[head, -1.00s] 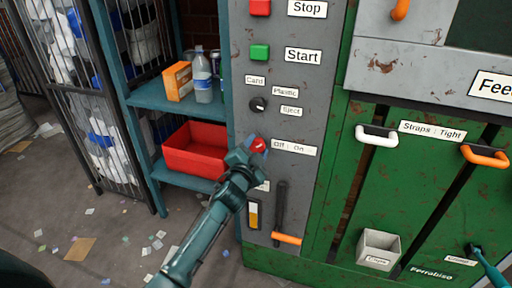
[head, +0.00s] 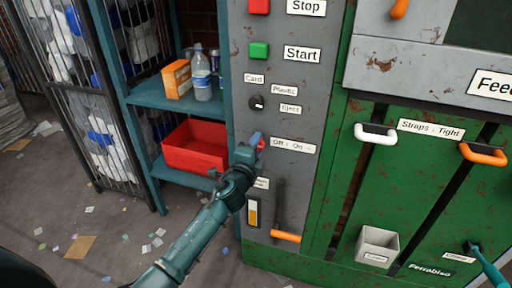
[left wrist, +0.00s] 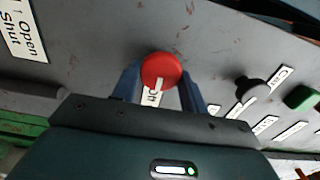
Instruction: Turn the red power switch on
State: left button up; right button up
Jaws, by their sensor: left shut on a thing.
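The red power switch is a round red knob (left wrist: 161,69) with a white line on its face, on the grey control panel (left wrist: 100,45). In the left wrist view it sits between the two blue fingers of my left gripper (left wrist: 161,88), which is shut on it. The white line points down toward a label partly hidden by the gripper. In the head view my left gripper (head: 256,143) covers most of the knob, beside the "Off / On" label (head: 293,145). My right gripper (head: 475,249) is small at the lower right edge, and its jaws are unclear.
Above are a black selector knob (head: 257,102), a green Start button (head: 259,51) and a red Stop button (head: 260,6). Below is an orange-handled lever (head: 286,236). A blue shelf (head: 152,96) with a red bin (head: 194,157) stands at left.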

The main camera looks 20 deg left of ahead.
dwell(0.5)
pick_arm(q)
jog(key=o, duration=0.7)
jog(key=shift+o, duration=1.2)
pick_arm(e)
jog(key=shift+s, duration=0.1)
pick_arm(q)
jog(key=shift+s, duration=0.1)
jog(key=s+p, duration=0.1)
jog(key=s, duration=1.2)
jog(key=shift+a, duration=0.2)
pick_arm(e)
jog(key=shift+w+a+f, duration=0.15)
jog(key=shift+w+a, duration=0.05)
jog(key=shift+a, duration=0.05)
